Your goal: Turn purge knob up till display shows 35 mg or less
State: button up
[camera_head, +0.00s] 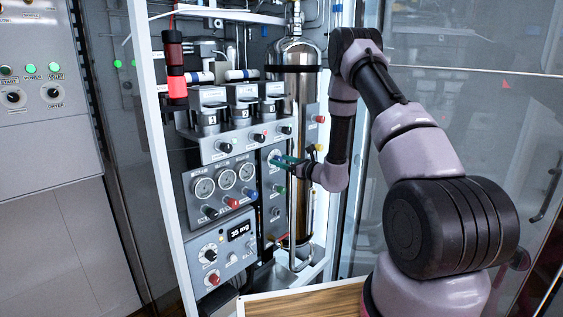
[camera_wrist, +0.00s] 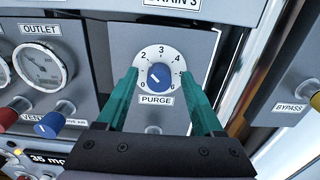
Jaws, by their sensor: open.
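The purge knob (camera_wrist: 160,76) is a blue dial with a white pointer mark on a white scale plate, above the label PURGE. Its mark points to the upper left, toward the low side of the scale. My gripper (camera_wrist: 164,88) is open, with one teal finger on each side of the dial; I cannot tell whether they touch it. In the head view my gripper (camera_head: 282,161) is at the panel and partly hides the knob. The display (camera_head: 239,231) reads 35 mg in white on black; it shows only in part in the wrist view (camera_wrist: 47,160).
Gauges (camera_head: 226,179) sit left of the purge panel, with red and blue knobs (camera_wrist: 47,124) below them. A BYPASS knob (camera_wrist: 316,101) is at the right. A tall metal cylinder (camera_head: 297,90) stands behind my gripper. A wooden surface (camera_head: 330,303) lies in front.

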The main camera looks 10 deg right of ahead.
jog(key=shift+w+a, duration=0.15)
jog(key=shift+c, duration=0.3)
grip_shut()
jog(key=shift+m, duration=0.4)
jog(key=m, duration=0.3)
jog(key=shift+m, duration=2.5)
